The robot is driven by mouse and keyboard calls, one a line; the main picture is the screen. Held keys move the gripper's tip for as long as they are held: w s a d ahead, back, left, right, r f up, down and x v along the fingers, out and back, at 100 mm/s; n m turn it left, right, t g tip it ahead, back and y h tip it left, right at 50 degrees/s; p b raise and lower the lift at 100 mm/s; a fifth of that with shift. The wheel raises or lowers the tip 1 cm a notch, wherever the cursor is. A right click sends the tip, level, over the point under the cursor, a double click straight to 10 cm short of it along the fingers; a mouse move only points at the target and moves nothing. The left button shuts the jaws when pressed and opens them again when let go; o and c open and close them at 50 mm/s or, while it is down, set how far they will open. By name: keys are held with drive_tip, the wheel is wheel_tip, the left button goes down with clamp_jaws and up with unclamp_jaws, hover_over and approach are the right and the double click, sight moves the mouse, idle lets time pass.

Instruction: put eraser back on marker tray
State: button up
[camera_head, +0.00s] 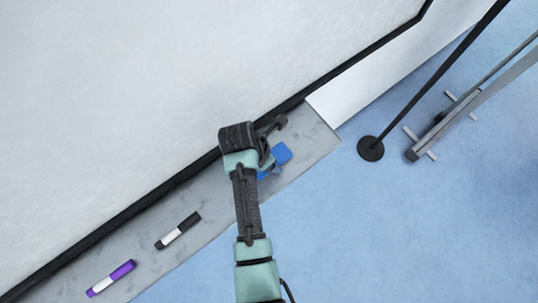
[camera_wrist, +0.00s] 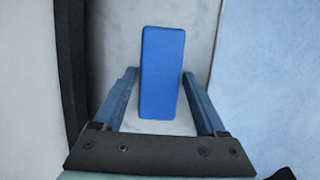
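The blue eraser (camera_head: 282,153) is at the right end of the grey marker tray (camera_head: 318,142), partly hidden by my arm in the head view. In the wrist view the eraser (camera_wrist: 162,72) is a blue block, long side running away from me, over the pale tray surface (camera_wrist: 112,40). I cannot tell for sure whether it rests flat on the tray. My gripper (camera_wrist: 159,76) is open, with one blue finger on each side of the eraser and a gap on both sides. In the head view my gripper (camera_head: 268,167) is mostly hidden by my wrist.
A black marker (camera_head: 178,231) and a purple marker (camera_head: 111,278) lie on the tray to the lower left. The whiteboard (camera_head: 150,80) with its black frame rises behind the tray. A black pole base (camera_head: 370,148) and a grey stand (camera_head: 440,130) are on the blue floor at right.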

drive_tip(key=shift+o, duration=1)
drive_tip(key=v, duration=1.2)
drive_tip(key=shift+b, duration=0.35)
